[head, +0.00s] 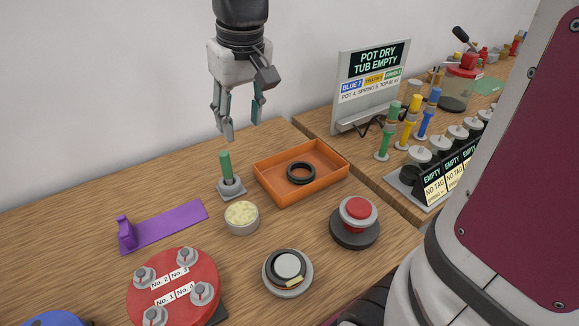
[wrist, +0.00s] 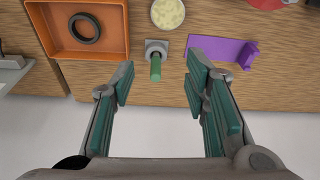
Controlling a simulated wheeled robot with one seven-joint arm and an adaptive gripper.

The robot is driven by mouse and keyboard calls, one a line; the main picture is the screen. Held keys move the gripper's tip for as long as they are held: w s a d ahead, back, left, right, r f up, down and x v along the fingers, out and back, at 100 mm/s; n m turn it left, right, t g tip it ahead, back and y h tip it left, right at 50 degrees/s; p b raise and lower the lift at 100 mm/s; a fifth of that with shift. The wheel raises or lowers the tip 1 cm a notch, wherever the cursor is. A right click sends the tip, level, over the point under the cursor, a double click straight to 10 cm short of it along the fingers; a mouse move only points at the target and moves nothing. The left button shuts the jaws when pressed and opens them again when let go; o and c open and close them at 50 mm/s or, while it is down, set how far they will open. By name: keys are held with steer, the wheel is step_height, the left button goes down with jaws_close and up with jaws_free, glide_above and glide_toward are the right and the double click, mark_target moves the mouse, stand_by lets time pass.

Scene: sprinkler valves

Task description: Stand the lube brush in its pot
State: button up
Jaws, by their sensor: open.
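A green-handled piece (head: 226,165), which looks like the lube brush, stands upright in a small grey square-based holder (head: 232,189) on the wooden bench. I cannot tell whether that holder is the pot. The handle also shows in the wrist view (wrist: 156,70), between and beyond my fingers. My gripper (head: 242,124) is open and empty, pointing down above the handle and apart from it. A round tub with pale speckled contents (head: 242,215) sits just in front of the holder. The brush's lower end is hidden.
An orange tray (head: 270,187) with a black ring (head: 301,173) lies right of the holder. A purple rest (head: 170,224) lies left. A red round plate (head: 170,285), a ringed disc (head: 288,270) and a red button (head: 358,212) stand in front. A sign (head: 370,85) stands behind right.

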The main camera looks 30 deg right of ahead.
steer(key=s+m+t, duration=0.1)
steer(key=s+t, duration=0.1)
steer(key=s, duration=1.6)
steer(key=shift+f, duration=0.2)
